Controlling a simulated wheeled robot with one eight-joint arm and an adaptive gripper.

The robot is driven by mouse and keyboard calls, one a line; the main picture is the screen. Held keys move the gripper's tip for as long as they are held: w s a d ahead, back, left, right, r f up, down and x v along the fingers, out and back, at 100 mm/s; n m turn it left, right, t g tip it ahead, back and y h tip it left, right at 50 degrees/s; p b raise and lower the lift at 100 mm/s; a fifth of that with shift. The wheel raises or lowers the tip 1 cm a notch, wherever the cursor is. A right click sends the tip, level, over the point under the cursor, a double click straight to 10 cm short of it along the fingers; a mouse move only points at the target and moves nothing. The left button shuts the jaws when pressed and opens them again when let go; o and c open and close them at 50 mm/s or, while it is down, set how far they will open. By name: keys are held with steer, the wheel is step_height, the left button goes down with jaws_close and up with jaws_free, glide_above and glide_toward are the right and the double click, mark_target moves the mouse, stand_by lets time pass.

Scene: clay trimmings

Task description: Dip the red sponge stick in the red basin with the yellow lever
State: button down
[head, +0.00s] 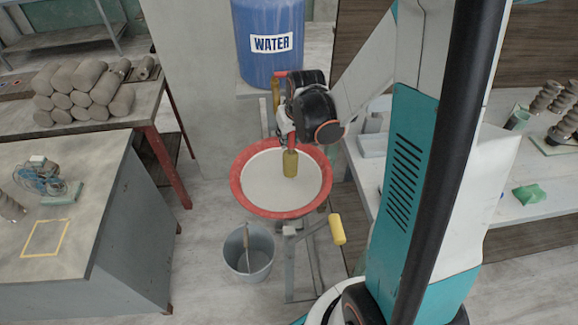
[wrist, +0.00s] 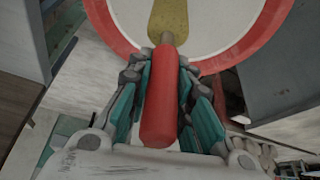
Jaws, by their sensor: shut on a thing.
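The red basin (head: 240,190) stands on a metal frame, with a pale grey-white surface inside its red rim. A yellow lever (head: 337,229) sticks out at the frame's lower right. The sponge stick has a red handle (wrist: 160,95) and a yellow sponge end (head: 290,163). My gripper (wrist: 158,85) is shut around the red handle. In the head view the stick hangs upright with its sponge end over the middle of the basin. I cannot tell whether the sponge touches the surface. The basin's rim also shows at the top of the wrist view (wrist: 110,35).
A blue water barrel (head: 270,40) stands behind the basin. A grey bucket (head: 249,255) is on the floor below left. A table with stacked clay rolls (head: 85,92) and a grey bench are at left. A white table with a green item (head: 529,194) is at right.

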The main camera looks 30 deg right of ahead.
steer(key=shift+r+p, duration=1.45)
steer(key=shift+r, duration=0.95)
